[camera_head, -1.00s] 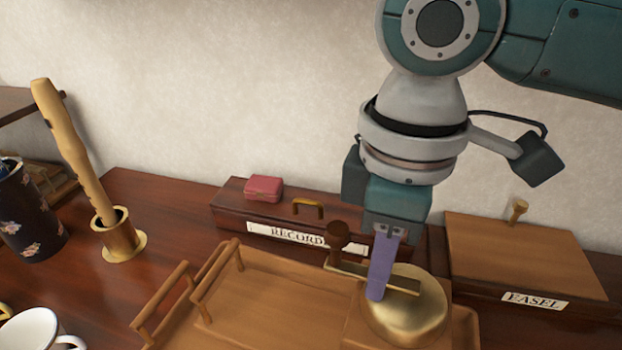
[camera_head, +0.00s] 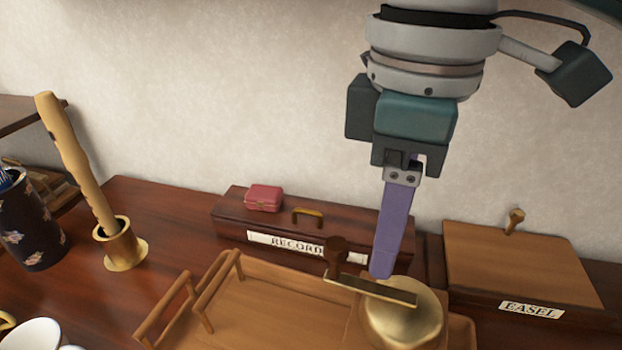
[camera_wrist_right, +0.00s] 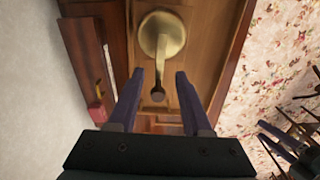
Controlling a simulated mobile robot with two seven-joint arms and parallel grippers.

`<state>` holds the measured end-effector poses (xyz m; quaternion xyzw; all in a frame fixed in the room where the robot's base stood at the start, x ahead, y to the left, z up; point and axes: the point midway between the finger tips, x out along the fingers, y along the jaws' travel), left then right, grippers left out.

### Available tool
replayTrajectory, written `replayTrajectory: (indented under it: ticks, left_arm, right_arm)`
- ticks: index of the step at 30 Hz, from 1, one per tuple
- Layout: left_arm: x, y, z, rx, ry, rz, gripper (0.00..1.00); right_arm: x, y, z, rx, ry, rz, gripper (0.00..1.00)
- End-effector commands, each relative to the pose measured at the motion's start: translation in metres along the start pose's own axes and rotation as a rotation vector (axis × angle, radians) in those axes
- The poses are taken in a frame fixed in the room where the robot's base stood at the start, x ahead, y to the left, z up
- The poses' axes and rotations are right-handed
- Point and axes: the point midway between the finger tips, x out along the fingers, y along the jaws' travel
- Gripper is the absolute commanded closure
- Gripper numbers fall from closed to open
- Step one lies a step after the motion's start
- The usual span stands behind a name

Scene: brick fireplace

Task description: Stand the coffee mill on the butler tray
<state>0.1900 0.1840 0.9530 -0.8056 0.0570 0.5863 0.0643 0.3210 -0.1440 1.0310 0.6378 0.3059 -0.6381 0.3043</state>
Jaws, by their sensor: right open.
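The coffee mill (camera_head: 402,318) has a brass dome, a flat crank with a dark knob, and a wooden body partly cut off below. It looks upright within the outline of the wooden butler tray (camera_head: 255,303); its base contact is hidden. My right gripper (camera_head: 383,268) is above the mill, pointing down, with one finger hiding the other in the head view. In the right wrist view my right gripper (camera_wrist_right: 159,76) is open and empty, its fingers apart on either side of the crank's line. The dome (camera_wrist_right: 162,33) lies beyond the fingertips.
Behind the tray are a box labelled RECORD (camera_head: 235,222) with a small pink case (camera_head: 264,198) on it, and an EASEL box (camera_head: 515,265) at right. A recorder (camera_head: 75,160) in a brass holder, a dark pot (camera_head: 30,225) and a white cup (camera_head: 32,335) stand left.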

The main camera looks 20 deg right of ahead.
Motion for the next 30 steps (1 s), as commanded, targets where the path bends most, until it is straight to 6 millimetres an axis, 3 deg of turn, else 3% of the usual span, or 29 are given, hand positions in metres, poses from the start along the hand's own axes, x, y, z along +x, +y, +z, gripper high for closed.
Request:
replayTrajectory:
  ticks: [1, 6, 11, 17, 23, 26, 30]
  left_arm:
    - [-0.004, 0.000, -0.001, 0.000, 0.000, 0.000, 0.40]
    - [-0.007, 0.000, -0.002, 0.000, 0.000, 0.000, 0.40]
    - [-0.008, 0.000, -0.003, 0.000, 0.000, 0.000, 0.40]
    - [-0.007, 0.000, -0.003, -0.002, 0.001, 0.002, 0.40]
    - [-0.008, 0.001, -0.003, -0.005, 0.001, 0.004, 0.40]
    - [-0.008, 0.001, -0.003, -0.006, 0.002, 0.005, 0.40]
    - [-0.008, 0.001, -0.003, -0.006, 0.001, 0.005, 0.40]
  right_arm:
    - [-0.014, 0.000, -0.001, -0.002, 0.004, 0.003, 0.51]
    - [-0.041, 0.000, -0.001, 0.000, 0.002, 0.001, 0.51]
    - [-0.047, -0.004, -0.002, -0.005, 0.010, -0.006, 0.51]
    - [-0.013, -0.043, -0.019, -0.007, 0.145, -0.061, 0.51]
    - [0.019, -0.081, -0.026, 0.153, 0.346, -0.101, 0.51]
    - [0.034, -0.087, -0.011, 0.296, 0.400, -0.085, 0.51]
    - [0.053, -0.084, 0.032, 0.505, 0.397, -0.011, 0.51]
